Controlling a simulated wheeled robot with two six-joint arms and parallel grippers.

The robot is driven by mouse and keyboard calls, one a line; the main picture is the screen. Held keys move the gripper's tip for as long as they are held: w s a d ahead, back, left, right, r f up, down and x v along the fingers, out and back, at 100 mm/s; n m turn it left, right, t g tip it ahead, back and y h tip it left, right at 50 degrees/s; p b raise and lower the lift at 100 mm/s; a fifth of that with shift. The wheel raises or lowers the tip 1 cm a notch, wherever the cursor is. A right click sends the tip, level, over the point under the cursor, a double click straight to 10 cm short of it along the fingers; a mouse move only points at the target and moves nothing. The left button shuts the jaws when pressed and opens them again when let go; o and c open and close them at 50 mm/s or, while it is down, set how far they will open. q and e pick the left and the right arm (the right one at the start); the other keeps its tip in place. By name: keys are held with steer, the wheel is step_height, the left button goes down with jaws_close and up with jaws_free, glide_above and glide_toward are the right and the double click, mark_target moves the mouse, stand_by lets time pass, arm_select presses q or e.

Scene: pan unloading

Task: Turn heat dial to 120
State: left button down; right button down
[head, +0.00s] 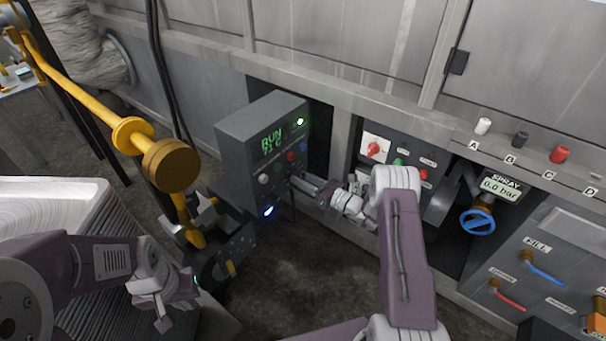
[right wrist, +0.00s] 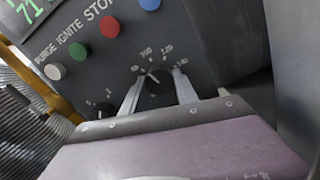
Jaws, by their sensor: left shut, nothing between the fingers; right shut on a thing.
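The heat dial (right wrist: 155,92) is a black knob on the front of a dark grey control box (head: 240,147). In the right wrist view a scale around it shows 100 and 120 among its numbers, and its pale pointer mark seems near 100. My right gripper (right wrist: 158,98) is shut on the dial, one finger on each side. In the head view the right gripper (head: 297,181) reaches the box's front from the right and hides the dial. My left gripper (head: 163,318) is shut and empty, low at the left.
White, green, red and blue buttons sit above the dial; the red STOP button (right wrist: 109,27) is close. A smaller black knob (right wrist: 104,109) is left of the dial. A blue valve wheel (head: 478,222) is at right.

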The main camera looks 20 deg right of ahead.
steer(key=shift+s+m+p, duration=0.1)
steer(key=shift+m+p, duration=2.25)
steer(key=shift+m, duration=3.55)
steer(key=c, duration=0.9)
jaws_free()
steer(key=shift+c, duration=0.2)
